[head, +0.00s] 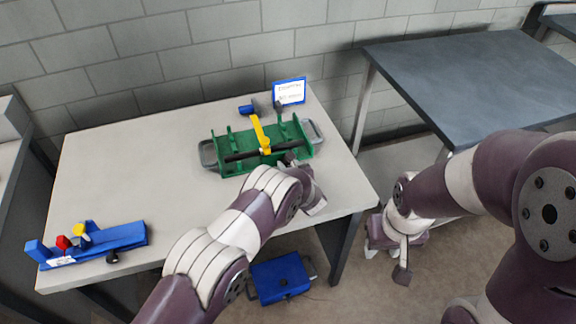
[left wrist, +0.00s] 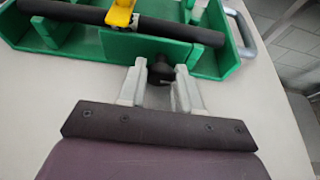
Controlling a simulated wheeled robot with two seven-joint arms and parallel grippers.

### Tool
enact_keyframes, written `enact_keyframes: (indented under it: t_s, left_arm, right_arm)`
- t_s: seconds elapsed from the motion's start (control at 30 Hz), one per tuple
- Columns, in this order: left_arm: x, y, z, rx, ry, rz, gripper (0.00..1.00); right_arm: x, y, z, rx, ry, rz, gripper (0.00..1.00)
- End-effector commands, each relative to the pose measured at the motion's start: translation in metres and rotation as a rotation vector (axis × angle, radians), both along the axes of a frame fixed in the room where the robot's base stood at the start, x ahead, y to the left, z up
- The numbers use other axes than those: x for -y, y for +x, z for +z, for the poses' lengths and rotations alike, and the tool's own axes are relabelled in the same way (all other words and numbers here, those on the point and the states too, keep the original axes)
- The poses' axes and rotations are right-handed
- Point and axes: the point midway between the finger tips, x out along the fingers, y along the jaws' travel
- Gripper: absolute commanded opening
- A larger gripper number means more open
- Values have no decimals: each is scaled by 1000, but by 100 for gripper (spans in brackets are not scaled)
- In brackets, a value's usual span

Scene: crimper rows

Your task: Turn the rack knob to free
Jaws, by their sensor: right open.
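The green rack (head: 232,162) stands on the light table, with a black bar across it and a yellow lever (head: 258,130). In the left wrist view the rack (left wrist: 130,48) fills the top, and its black rack knob (left wrist: 160,70) sticks out from the near face. My right gripper (head: 402,258) is open and empty, off the table's right side.
A blue fixture (head: 115,238) with red and yellow parts and a black knob sits at the table's front left. A blue-framed sign (head: 289,91) stands behind the rack. A blue box (head: 280,277) is below the table edge. A dark table (head: 470,75) is at right.

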Motion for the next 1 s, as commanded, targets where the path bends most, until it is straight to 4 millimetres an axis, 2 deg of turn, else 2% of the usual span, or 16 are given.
enact_keyframes:
  t_s: [0.13,0.27,0.4,0.77,0.8,0.87,1.0]
  left_arm:
    - [-2,0,-5,36,-105,1,3]
    - [-4,0,-11,96,-286,1,3]
    - [-4,0,-8,141,-423,-2,3]
    - [-4,-1,-1,153,-470,0,3]
    - [-4,-1,-1,153,-470,0,40]
    - [-4,-1,-1,153,-469,0,58]
    - [-4,-1,-1,153,-469,0,58]
  right_arm:
    - [0,0,-16,0,0,0,42]
    - [0,0,-45,0,0,0,42]
    - [0,0,-65,-1,0,0,42]
    - [0,0,-64,0,0,0,42]
    - [0,0,-64,0,0,0,42]
    - [0,0,-64,0,0,0,42]
    - [0,0,-64,0,0,0,42]
